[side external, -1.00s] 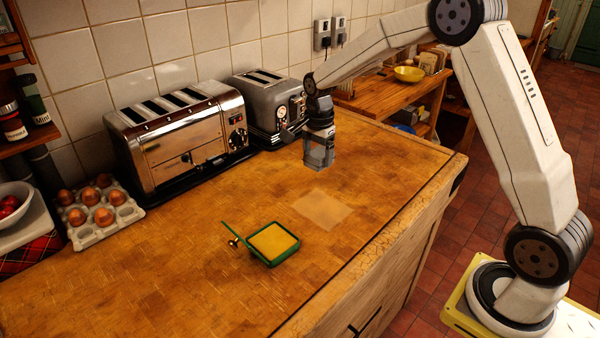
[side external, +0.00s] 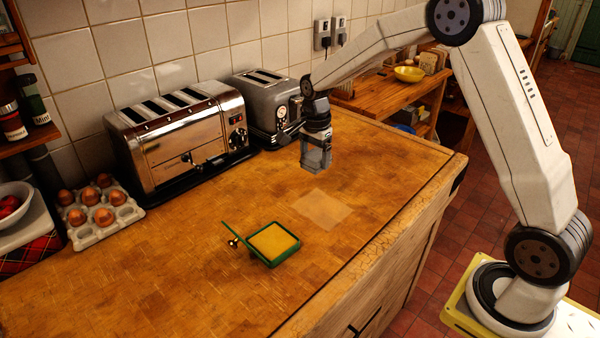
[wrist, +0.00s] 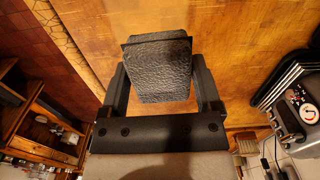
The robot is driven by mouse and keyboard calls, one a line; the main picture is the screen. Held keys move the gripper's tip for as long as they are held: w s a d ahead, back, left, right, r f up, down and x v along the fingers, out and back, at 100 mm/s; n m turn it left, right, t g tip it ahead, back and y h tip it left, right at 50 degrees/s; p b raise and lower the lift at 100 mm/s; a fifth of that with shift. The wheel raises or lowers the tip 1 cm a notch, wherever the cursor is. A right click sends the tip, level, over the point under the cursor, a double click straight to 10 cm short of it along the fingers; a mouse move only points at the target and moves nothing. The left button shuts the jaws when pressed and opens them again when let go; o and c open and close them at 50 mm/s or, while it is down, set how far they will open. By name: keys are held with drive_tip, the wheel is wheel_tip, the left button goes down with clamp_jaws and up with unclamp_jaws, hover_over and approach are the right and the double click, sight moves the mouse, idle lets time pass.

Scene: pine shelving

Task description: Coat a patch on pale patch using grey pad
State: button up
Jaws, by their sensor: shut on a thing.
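My gripper (side external: 315,163) hangs over the wooden worktop, above and a little behind the pale patch. It is shut on the grey pad, a dark rough block that shows between the fingers in the wrist view (wrist: 160,68). The pad is off the surface. The pale patch (side external: 322,209) is a flat, lighter square on the worktop. A green tray (side external: 272,262) with a yellow-orange filling (side external: 273,239) stands left of and nearer than the patch. In the wrist view the pad hides part of the worktop.
A chrome toaster (side external: 185,135) and a smaller grey toaster (side external: 270,105) stand along the tiled wall. An egg tray (side external: 100,215) is at the left. A small brass-coloured thing (side external: 233,242) lies beside the green tray. The worktop (side external: 150,270) is clear around the patch.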

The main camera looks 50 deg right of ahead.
hover_over(271, 242)
wheel_tip(271, 242, down, 3)
drive_tip(key=shift+f, duration=0.1)
drive_tip(key=shift+f, duration=0.15)
drive_tip(key=shift+f, duration=2.85)
drive_tip(key=shift+f, duration=0.5)
wheel_tip(271, 242, up, 7)
idle(1.4)
drive_tip(key=shift+d, duration=0.1)
idle(0.5)
